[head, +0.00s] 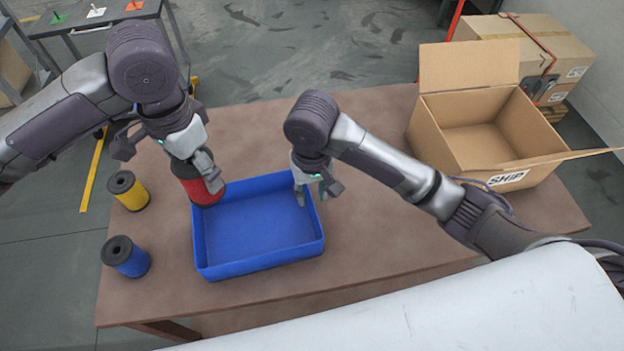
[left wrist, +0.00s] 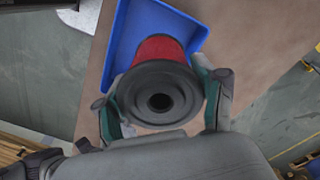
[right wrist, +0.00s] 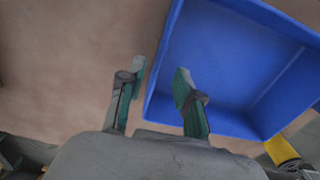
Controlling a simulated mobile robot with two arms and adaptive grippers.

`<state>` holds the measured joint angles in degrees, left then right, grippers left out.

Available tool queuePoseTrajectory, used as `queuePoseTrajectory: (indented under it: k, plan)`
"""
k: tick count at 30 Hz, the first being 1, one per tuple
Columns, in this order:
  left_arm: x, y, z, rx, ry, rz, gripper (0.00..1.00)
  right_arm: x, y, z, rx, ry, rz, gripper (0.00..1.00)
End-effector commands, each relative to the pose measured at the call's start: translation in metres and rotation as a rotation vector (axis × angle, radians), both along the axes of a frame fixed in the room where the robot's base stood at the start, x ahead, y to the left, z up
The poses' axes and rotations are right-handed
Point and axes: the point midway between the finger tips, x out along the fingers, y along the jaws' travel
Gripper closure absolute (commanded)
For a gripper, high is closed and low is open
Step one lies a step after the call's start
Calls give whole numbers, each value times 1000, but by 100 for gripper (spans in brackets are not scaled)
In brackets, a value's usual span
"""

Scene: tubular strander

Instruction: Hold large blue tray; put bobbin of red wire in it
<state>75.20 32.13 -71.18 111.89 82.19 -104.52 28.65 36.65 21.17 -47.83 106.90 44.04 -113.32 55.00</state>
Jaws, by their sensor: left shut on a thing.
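The large blue tray (head: 258,268) lies on the brown table, empty inside; it also shows in the left wrist view (left wrist: 125,38) and the right wrist view (right wrist: 235,70). My left gripper (head: 196,172) is shut on the bobbin of red wire (head: 204,191), held at the tray's back left corner. In the left wrist view, the red bobbin's (left wrist: 160,47) dark flange faces the camera between the fingers. My right gripper (head: 316,190) is open at the tray's right wall, one finger on the inner side and one outside. In the right wrist view its fingers (right wrist: 160,80) are apart.
A yellow bobbin (head: 132,194) and a blue bobbin (head: 132,260) stand on the table left of the tray. An open cardboard box (head: 480,150) marked SHIP stands at the right. Table surface between the tray and the box is free except for my right arm above it.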

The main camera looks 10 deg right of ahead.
Motion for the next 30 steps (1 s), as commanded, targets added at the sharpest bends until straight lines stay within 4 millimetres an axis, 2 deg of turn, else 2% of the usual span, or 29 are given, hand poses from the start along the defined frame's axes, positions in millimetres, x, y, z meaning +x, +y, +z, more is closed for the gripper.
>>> queuePoseTrajectory:
  k: [1,6,12,18,26,30]
  plan:
    - [0,0,1,-1,-1,0,81,-1,-1,-11,-3,3,-3,66]
    - [0,0,1,-1,-1,0,81,0,-1,-43,-3,1,-3,66]
    - [0,0,1,-1,-1,0,81,1,-1,-69,-3,0,-3,66]
    - [0,0,1,-1,-1,0,81,1,-1,-80,-2,-1,-3,66]
    - [0,0,1,-1,-1,0,81,1,-1,-81,-1,-2,-3,66]
    - [0,0,1,-1,-1,0,81,1,-1,-81,-1,-2,-3,89]
